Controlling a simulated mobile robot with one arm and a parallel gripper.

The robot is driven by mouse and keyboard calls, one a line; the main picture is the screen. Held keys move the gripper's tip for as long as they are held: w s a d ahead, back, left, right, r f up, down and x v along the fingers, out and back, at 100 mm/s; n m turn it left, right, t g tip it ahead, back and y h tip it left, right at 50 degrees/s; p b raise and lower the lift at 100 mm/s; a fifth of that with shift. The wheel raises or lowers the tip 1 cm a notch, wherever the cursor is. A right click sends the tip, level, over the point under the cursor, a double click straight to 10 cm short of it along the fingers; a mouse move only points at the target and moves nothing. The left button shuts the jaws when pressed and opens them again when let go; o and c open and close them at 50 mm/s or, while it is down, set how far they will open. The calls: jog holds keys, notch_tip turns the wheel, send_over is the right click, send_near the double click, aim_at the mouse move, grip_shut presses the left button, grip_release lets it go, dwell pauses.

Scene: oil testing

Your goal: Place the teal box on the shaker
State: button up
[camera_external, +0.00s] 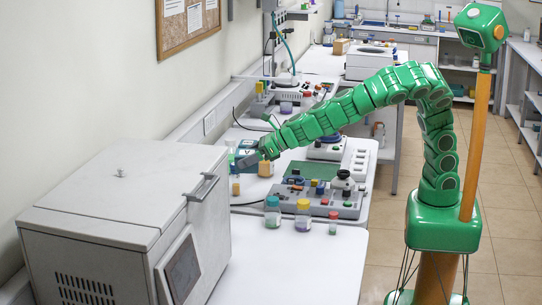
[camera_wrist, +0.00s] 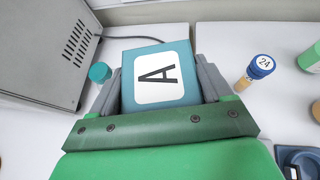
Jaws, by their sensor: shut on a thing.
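The teal box (camera_wrist: 127,75) has a white label with a black letter A and sits between the two grey fingers of my gripper (camera_wrist: 160,82) in the wrist view. The fingers are shut on its sides. In the external view, my gripper (camera_external: 256,155) is low over the white bench by the wall, with the teal box (camera_external: 242,147) partly hidden at its end.
A blue-capped vial marked 24 (camera_wrist: 262,67) stands right of the box, and a teal cap (camera_wrist: 99,72) shows left of it. A large grey machine (camera_external: 115,205) stands in front. Several capped jars, including a yellow-capped one (camera_external: 303,214), stand near the bench's front.

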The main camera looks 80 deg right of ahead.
jog(key=s+a+f+n+g+y, duration=0.1)
jog(key=s+a+n+g+y, duration=0.4)
jog(key=s+a, duration=0.65)
jog(key=s+a+f+n+g+y, duration=0.3)
jog(key=s+a+n, duration=0.45)
jog(key=a, duration=0.65)
jog(key=s+a+f+n+g+y, duration=0.1)
jog(key=s+a+n+g+y, duration=0.25)
jog(key=s, duration=0.75)
jog(key=shift+g+h, duration=0.25)
jog(key=shift+h, duration=0.6)
jog(key=shift+w+a+f, duration=1.15)
jog(key=shift+a+f, duration=0.4)
jog(key=shift+a, duration=0.65)
jog(key=shift+w+a+f, duration=1.1)
jog(key=shift+a+f, duration=0.4)
jog(key=shift+a, duration=0.65)
jog(key=shift+w+a+f, duration=1.15)
jog(key=shift+a+f, duration=0.4)
jog(key=shift+a, duration=0.65)
jog(key=shift+w+a+f, duration=0.15)
jog(key=shift+a+f, duration=0.1)
jog(key=shift+f, duration=1.65)
jog(key=shift+f, duration=0.15)
